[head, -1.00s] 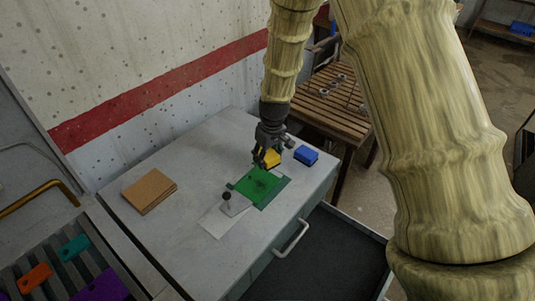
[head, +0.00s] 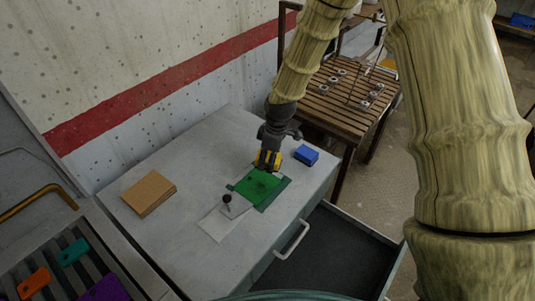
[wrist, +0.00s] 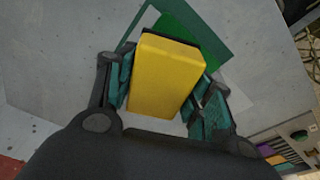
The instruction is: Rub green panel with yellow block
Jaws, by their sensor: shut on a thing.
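The yellow block (wrist: 163,75) is held between the two fingers of my gripper (wrist: 163,92) in the wrist view. In the head view, my gripper (head: 268,160) holds the yellow block (head: 264,166) at the far edge of the green panel (head: 262,187). I cannot tell whether the block touches the panel. The panel lies flat on the grey cabinet top, with dark smudges on it. In the wrist view the green panel (wrist: 188,28) shows beyond the block, partly hidden by it.
A blue block (head: 306,154) sits right of the panel. A black-knobbed grey piece (head: 235,207) lies at the panel's near left, by a pale plate (head: 215,225). A brown stack (head: 148,192) stands left. An open drawer (head: 325,250) juts out in front.

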